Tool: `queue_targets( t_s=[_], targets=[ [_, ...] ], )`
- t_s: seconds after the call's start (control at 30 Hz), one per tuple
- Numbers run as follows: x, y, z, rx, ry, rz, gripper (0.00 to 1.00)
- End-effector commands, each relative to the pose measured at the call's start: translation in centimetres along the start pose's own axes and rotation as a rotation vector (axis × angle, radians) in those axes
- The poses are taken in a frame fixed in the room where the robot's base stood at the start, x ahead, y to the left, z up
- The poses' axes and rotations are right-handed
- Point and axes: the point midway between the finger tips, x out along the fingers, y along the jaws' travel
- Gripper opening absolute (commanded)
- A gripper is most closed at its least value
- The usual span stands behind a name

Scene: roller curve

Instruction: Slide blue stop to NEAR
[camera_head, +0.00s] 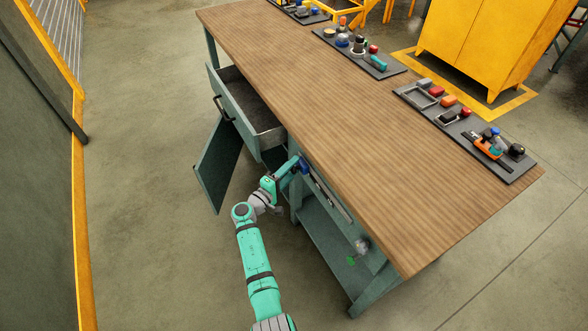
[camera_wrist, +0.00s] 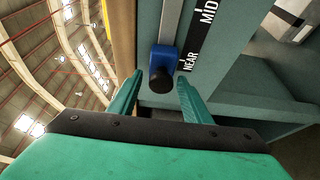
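The blue stop (camera_wrist: 164,58) with a black round knob (camera_wrist: 161,82) sits on a pale rail (camera_wrist: 171,22) on the bench's front. It is beside the NEAR label (camera_wrist: 189,58); the MID label (camera_wrist: 208,12) is farther along the dark strip. My gripper (camera_wrist: 159,77) is open, its green fingers on either side of the knob, with gaps visible. In the head view, the blue stop (camera_head: 304,165) shows at the tip of my gripper (camera_head: 294,166), just under the bench edge. Finger contact with the stop is not visible.
The workbench (camera_head: 340,110) has an open drawer (camera_head: 262,120) and an open cabinet door (camera_head: 217,168) left of my arm. Tool trays (camera_head: 405,92) lie along the bench's far edge. A lower shelf (camera_head: 322,228) is below the rail. The floor left of my arm is clear.

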Motion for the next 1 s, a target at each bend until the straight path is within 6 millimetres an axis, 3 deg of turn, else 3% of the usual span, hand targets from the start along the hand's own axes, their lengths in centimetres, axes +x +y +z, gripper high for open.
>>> queue_targets(
  t_s=[0.33,0.8,1.0],
  targets=[
    [-0.9,-0.1,0.0,-0.002,-0.001,0.000,0.44],
    [-8.8,-0.1,-0.1,-0.001,0.001,0.000,0.44],
    [-10.4,-0.1,-0.1,-0.001,-0.001,-0.001,0.44]
  ],
)
